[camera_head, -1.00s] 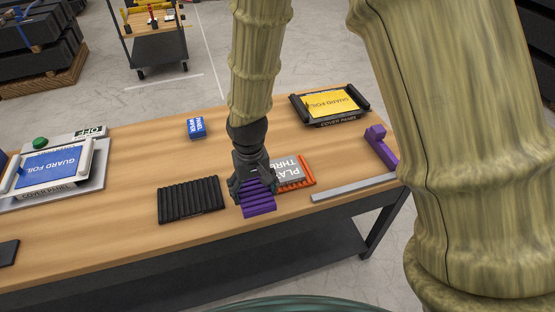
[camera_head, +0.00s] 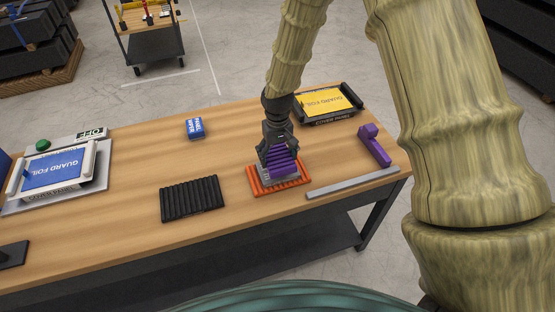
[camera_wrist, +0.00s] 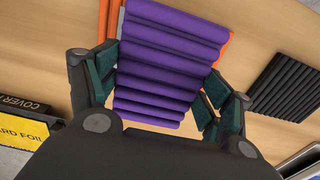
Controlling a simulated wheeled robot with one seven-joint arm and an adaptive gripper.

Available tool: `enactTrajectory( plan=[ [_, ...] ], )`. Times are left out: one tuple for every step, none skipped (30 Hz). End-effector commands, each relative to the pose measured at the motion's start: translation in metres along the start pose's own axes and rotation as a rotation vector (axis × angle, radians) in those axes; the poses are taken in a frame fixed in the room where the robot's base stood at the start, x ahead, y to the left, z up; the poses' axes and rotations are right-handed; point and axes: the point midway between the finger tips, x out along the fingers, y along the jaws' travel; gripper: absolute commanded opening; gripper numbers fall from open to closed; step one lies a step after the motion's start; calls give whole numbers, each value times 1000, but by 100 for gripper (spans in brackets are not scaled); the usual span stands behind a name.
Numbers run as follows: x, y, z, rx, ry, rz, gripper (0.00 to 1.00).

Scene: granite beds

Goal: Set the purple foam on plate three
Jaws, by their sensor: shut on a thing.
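The purple foam (camera_head: 283,160) is a ribbed block held in my gripper (camera_head: 278,150). In the wrist view the purple foam (camera_wrist: 168,60) sits between both fingers of my gripper (camera_wrist: 155,95), which are shut on its sides. The foam is over plate three (camera_head: 262,186), an orange ribbed base with a grey label, mostly covered by the foam and gripper. In the wrist view, orange edges of plate three (camera_wrist: 222,48) show beside the foam. I cannot tell whether the foam touches the plate.
A black ribbed plate (camera_head: 190,199) lies to the left. A grey bar (camera_head: 352,183) and a purple bracket (camera_head: 375,148) lie to the right. A yellow-foil cover panel (camera_head: 325,103) is behind. A blue wipe pack (camera_head: 194,128) and a blue guard-foil panel (camera_head: 55,170) are further left.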

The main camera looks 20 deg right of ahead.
Motion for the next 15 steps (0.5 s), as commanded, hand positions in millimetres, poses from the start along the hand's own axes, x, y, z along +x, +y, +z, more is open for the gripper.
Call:
enactTrajectory(
  plan=[
    [1,0,0,0,-1,0,63],
    [2,0,0,0,-1,0,63],
    [3,0,0,0,-1,0,63],
    [5,0,0,0,-1,0,63],
    [7,0,0,0,-1,0,63],
    [10,0,1,0,-3,0,63],
    [12,0,1,0,-3,0,63],
    [15,0,1,0,-3,0,63],
    [19,0,0,0,-2,0,63],
    [22,0,0,0,-2,0,63],
    [24,0,0,1,-1,0,63],
    [28,0,0,1,-2,1,63],
    [30,0,0,0,-2,1,63],
    [32,0,0,0,-2,1,63],
    [34,0,0,0,-1,1,63]
  ],
)
